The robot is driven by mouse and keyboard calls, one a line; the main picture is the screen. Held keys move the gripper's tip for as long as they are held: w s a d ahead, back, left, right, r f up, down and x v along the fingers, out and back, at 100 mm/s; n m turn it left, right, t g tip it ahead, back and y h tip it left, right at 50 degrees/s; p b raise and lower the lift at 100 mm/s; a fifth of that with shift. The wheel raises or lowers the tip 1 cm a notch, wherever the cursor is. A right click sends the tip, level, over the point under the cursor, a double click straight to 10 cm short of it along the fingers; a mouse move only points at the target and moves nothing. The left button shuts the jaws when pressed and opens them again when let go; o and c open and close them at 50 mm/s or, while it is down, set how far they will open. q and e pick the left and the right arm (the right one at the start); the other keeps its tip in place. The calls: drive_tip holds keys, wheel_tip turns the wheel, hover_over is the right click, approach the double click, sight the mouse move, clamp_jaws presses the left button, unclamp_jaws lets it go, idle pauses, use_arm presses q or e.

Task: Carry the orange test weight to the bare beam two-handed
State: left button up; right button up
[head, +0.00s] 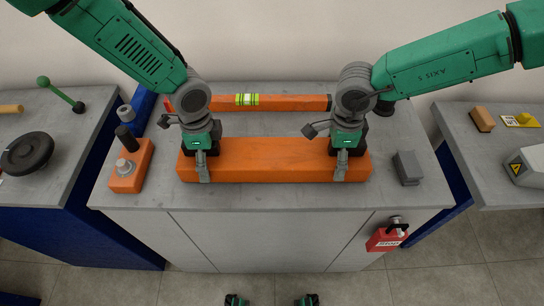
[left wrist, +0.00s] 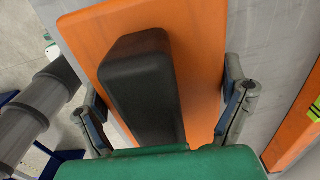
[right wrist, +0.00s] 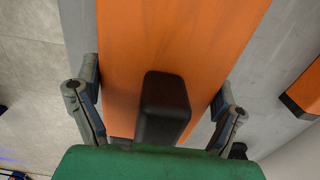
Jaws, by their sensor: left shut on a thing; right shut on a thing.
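The orange test weight (head: 272,165) is a long block lying crosswise at the middle of the grey bench top; I cannot tell whether it touches the top. My left gripper (head: 202,165) is shut across its left part, one finger on the front face. My right gripper (head: 343,160) is shut across its right part the same way. In the left wrist view a black grip (left wrist: 140,85) stands on the block between the fingers, apart from them. The right wrist view shows another black grip (right wrist: 163,108) likewise. I cannot make out a bare beam for certain.
An orange spirit level (head: 290,102) lies behind the weight. An orange box with a black knob (head: 130,167) stands left on the bench top (head: 270,195), a grey block (head: 407,168) right. A red lockout tag (head: 386,240) hangs in front. Benches with tools flank both sides, across gaps.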

use_arm(q)
drive_tip(key=shift+a+r+p, duration=0.15)
drive_tip(key=shift+r+p, duration=1.65)
drive_tip(key=shift+r, duration=0.4)
use_arm(e)
drive_tip(key=shift+a+r, duration=0.2)
drive_tip(key=shift+r, duration=2.05)
drive_tip(key=shift+d, duration=0.1)
use_arm(q)
drive_tip(key=shift+r, duration=0.1)
use_arm(e)
drive_tip(key=shift+r, duration=0.1)
